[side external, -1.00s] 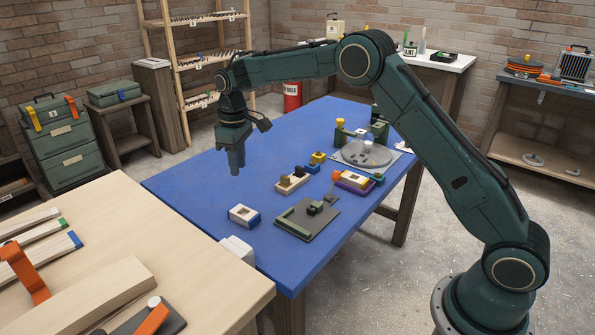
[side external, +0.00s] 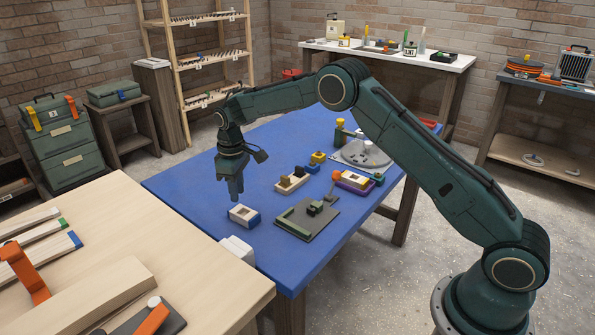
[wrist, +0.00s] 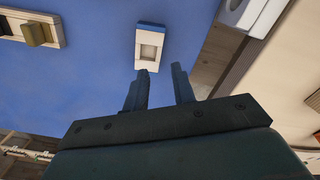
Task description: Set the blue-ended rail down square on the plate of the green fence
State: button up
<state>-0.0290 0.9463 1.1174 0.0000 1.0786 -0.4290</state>
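A short pale rail with a blue end (side external: 243,215) and a recess in its top lies on the blue table; it also shows in the wrist view (wrist: 149,46). My gripper (side external: 237,199) hangs just above and behind it, pointing down. In the wrist view my gripper (wrist: 160,72) has its two fingers apart with nothing between them, and the rail lies beyond the fingertips. The green fence (side external: 290,222) runs along the left and front edges of a dark grey plate (side external: 313,226), right of the rail.
A cream block with a brown peg (side external: 292,182), a yellow block (side external: 318,157) and a purple tray (side external: 354,181) stand behind the plate. A white object (side external: 237,249) sits at the table's front edge. Bare blue tabletop lies left of the rail.

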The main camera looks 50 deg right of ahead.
aim_at(241, 216)
jog(key=shift+f, duration=1.55)
jog(key=shift+f, duration=0.15)
jog(key=shift+d+f, duration=0.1)
jog(key=shift+f, duration=2.35)
jog(key=shift+c, duration=0.5)
grip_shut()
